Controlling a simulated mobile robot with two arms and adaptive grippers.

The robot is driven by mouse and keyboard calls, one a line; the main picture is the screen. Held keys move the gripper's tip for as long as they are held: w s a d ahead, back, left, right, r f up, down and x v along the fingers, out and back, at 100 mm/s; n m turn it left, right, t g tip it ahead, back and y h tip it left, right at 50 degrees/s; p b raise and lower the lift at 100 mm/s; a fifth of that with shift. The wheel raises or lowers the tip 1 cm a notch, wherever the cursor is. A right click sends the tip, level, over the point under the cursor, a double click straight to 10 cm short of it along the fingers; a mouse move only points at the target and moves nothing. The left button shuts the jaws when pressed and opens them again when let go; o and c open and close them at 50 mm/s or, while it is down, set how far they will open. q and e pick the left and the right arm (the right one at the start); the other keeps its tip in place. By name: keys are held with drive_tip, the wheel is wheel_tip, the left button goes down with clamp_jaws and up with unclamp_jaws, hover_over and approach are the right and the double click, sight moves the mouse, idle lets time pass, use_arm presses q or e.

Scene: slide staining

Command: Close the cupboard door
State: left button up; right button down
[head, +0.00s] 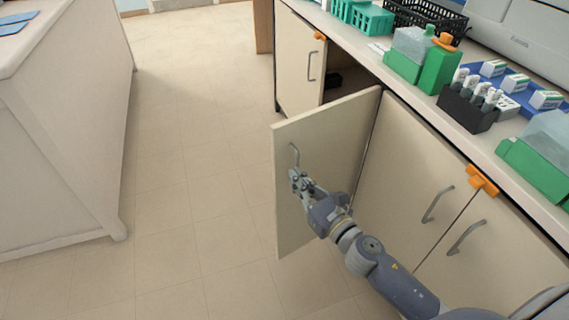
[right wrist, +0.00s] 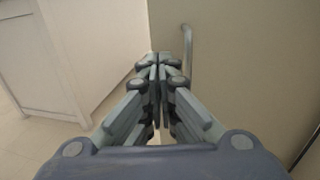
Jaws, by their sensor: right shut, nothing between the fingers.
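The cupboard door (head: 325,145) is a cream panel standing wide open, sticking out from the counter front into the aisle. Its grey handle (head: 295,154) is near the free edge, and also shows in the right wrist view (right wrist: 187,48). My right gripper (head: 296,178) is shut and empty just below the handle in the head view. In the right wrist view its fingertips (right wrist: 158,62) point toward the door's free edge, left of the handle. I cannot tell whether they touch the door. The dark cupboard opening (head: 345,76) shows behind the door. My left gripper is out of view.
Closed cupboard doors (head: 400,180) with handles flank the opening. The counter above carries green boxes (head: 438,70), a dark tube rack (head: 468,107) and a blue tray (head: 518,84). A white bench (head: 65,140) stands at the left. The floor (head: 190,160) between is clear.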

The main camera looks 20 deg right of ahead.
sight(279, 159)
drive_tip(key=x, duration=0.5)
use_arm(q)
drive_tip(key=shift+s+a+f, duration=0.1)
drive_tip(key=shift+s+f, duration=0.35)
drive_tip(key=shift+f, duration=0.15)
use_arm(e)
drive_tip(key=shift+w+a, duration=0.2)
drive_tip(key=shift+w, duration=0.4)
drive_tip(key=shift+w, duration=0.1)
